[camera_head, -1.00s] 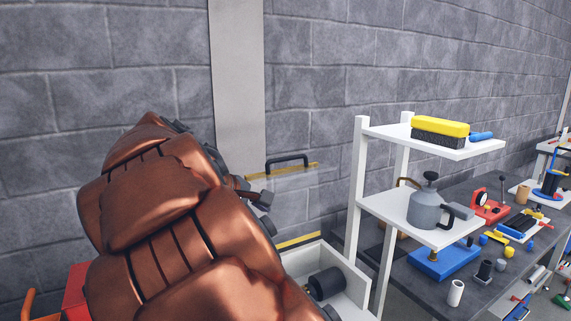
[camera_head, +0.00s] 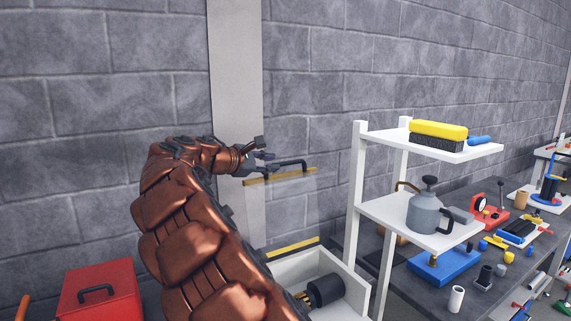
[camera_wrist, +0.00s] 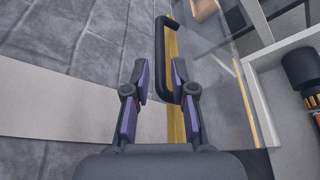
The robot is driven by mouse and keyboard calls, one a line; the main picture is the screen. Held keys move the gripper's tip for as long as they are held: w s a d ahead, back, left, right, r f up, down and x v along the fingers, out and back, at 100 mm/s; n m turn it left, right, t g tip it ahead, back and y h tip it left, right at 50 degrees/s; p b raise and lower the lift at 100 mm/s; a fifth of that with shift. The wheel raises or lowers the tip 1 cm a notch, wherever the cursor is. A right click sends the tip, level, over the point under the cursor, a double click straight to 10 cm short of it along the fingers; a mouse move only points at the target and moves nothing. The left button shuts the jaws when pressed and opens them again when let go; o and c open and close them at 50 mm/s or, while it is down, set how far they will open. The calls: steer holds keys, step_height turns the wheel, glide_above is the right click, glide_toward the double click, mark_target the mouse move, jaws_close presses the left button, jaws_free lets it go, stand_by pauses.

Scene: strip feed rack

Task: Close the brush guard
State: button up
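The brush guard (camera_head: 283,205) is a clear panel with a yellow top edge and a black handle (camera_head: 291,163). It stands raised at the back of a white box (camera_head: 352,284) that holds a dark roller (camera_head: 325,290). My gripper (camera_head: 268,160) is at the left end of the handle in the head view. In the wrist view my gripper (camera_wrist: 160,84) has its two fingers apart, with the near end of the handle (camera_wrist: 162,55) just ahead of and between the fingertips. I cannot tell whether either finger touches it.
A white shelf rack (camera_head: 430,216) stands right of the box, bearing a yellow brush (camera_head: 440,130) and a grey can (camera_head: 424,212). A red toolbox (camera_head: 100,292) is at lower left. A grey block wall is close behind the guard.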

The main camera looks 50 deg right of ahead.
mark_target(281, 164)
steer(key=shift+p+x, duration=0.95)
steer(key=shift+x, duration=2.45)
jaws_close()
